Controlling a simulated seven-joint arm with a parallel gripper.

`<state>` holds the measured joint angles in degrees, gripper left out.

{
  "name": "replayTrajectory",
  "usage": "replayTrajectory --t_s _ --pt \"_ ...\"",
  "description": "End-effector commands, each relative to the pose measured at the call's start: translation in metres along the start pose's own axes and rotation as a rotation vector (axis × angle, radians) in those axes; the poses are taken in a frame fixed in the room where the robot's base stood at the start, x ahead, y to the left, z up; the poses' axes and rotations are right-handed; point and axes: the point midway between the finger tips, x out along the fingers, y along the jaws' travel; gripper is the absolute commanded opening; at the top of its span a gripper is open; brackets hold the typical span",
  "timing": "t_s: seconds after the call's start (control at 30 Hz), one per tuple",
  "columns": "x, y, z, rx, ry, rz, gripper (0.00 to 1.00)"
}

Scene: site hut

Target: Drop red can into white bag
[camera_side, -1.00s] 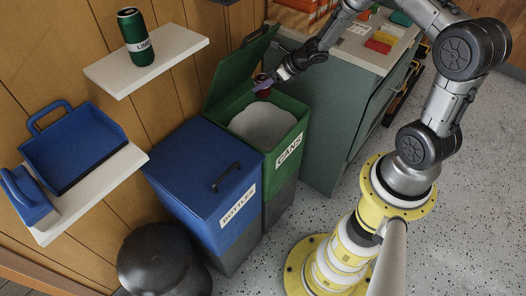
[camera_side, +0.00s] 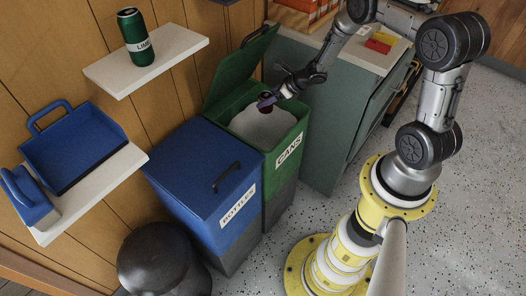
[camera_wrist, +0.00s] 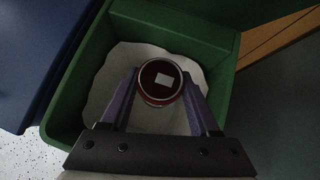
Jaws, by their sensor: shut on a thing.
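The red can (camera_wrist: 160,82) is between the two fingers of my gripper (camera_wrist: 159,92) in the wrist view, end-on, with a pale square on its dark red end. In the side view, the can (camera_side: 265,98) is small and dark at my gripper (camera_side: 268,101), over the bin opening. The white bag (camera_side: 262,126) lines the green bin marked CANS (camera_side: 287,151), whose lid stands open. In the wrist view the bag (camera_wrist: 118,75) spreads below and around the can. My gripper is shut on the can. Its exact height above the bag is hard to tell.
A closed blue bin marked BOTTLES (camera_side: 202,168) stands beside the green one. A green can (camera_side: 137,38) stands on a wall shelf (camera_side: 172,47). A blue dustpan (camera_side: 72,147) rests on a lower shelf. A green cabinet (camera_side: 318,128) stands right of the bin.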

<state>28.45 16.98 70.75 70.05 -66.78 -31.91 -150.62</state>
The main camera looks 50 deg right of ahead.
Motion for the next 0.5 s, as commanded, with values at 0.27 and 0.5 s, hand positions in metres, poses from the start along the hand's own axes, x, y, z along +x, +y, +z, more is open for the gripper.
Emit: replayTrajectory --t_s 0.27,0.5 --pt "0.0002 0.0001 -0.0002 0.000 0.000 0.000 0.73" --pt "0.0001 0.0001 -0.0002 0.000 0.000 0.000 0.97"
